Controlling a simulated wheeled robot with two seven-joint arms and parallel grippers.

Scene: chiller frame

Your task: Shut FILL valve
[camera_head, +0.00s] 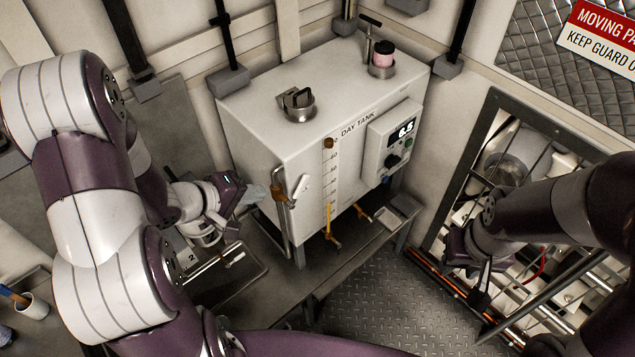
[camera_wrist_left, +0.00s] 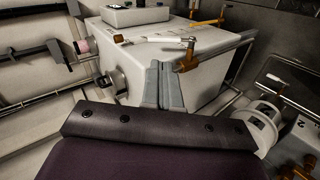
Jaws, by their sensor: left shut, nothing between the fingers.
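The white day tank (camera_head: 262,135) stands on a bench, and it fills the upper middle of the left wrist view (camera_wrist_left: 135,75). A brass valve (camera_head: 281,196) sits on a pipe at the tank's left front corner, with a pale lever (camera_head: 302,187) slanting across the front face. I see no readable FILL label. In the left wrist view the brass valve (camera_wrist_left: 186,60) and lever (camera_wrist_left: 150,40) lie just beyond my fingers. My left gripper (camera_head: 262,193) is shut and empty, close left of the valve; contact is unclear. My right gripper (camera_head: 481,292) is far right; its fingers are unclear.
A digital panel (camera_head: 393,138) and yellow-handled valves (camera_head: 329,222) are on the tank front. A framed opening with pipes (camera_head: 447,215) is at right.

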